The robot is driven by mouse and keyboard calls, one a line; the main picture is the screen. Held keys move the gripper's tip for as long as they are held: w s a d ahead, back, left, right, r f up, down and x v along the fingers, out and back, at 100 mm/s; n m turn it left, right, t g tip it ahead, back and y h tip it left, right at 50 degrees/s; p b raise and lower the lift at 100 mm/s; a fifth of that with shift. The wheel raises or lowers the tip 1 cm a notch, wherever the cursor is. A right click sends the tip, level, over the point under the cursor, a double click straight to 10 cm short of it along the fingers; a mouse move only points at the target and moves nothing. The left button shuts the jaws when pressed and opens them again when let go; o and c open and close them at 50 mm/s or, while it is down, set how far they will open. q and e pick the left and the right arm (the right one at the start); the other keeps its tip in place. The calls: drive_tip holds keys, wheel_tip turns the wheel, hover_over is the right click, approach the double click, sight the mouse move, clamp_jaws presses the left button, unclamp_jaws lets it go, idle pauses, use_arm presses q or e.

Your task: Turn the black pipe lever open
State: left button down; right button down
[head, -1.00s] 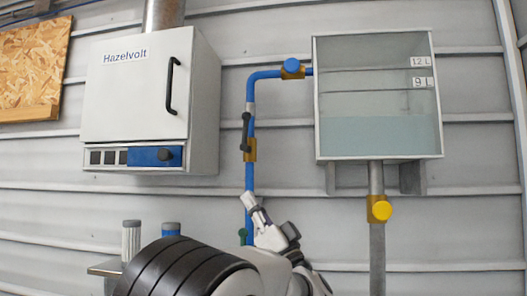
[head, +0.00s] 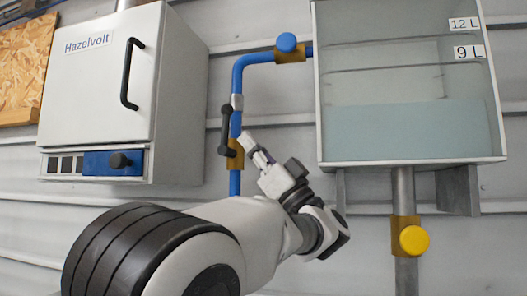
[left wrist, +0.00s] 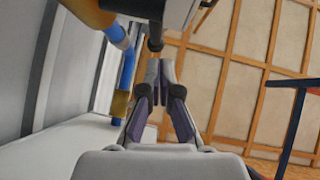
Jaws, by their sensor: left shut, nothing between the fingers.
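The black pipe lever (head: 225,128) stands nearly upright along the blue pipe, on a brass valve body (head: 236,156). My left gripper (head: 247,141) is shut and empty, just right of the lever's lower end and close to the valve in the head view. In the left wrist view its fingertips (left wrist: 160,66) come together below a dark rounded end (left wrist: 155,43), which may be part of the lever. I cannot tell whether they touch. The blue pipe (left wrist: 128,72) runs left of the fingers there. My right gripper is not in view.
A blue valve knob (head: 287,42) sits on the upper pipe bend. The water tank (head: 410,164) is on the right, with a yellow valve knob (head: 414,239) under it. The white Hazelvolt oven (head: 85,110) hangs on the left. The corrugated wall is close behind.

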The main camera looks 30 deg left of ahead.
sight(229, 117)
use_arm(q)
drive_tip(key=shift+t, duration=0.3)
drive_tip(key=p+x, duration=0.1)
drive_tip(key=x, duration=0.3)
drive_tip(key=shift+w+a+r, duration=0.1)
drive_tip(key=shift+w+a, duration=0.05)
drive_tip(key=shift+w+a+r, duration=0.15)
drive_tip(key=shift+a, duration=0.2)
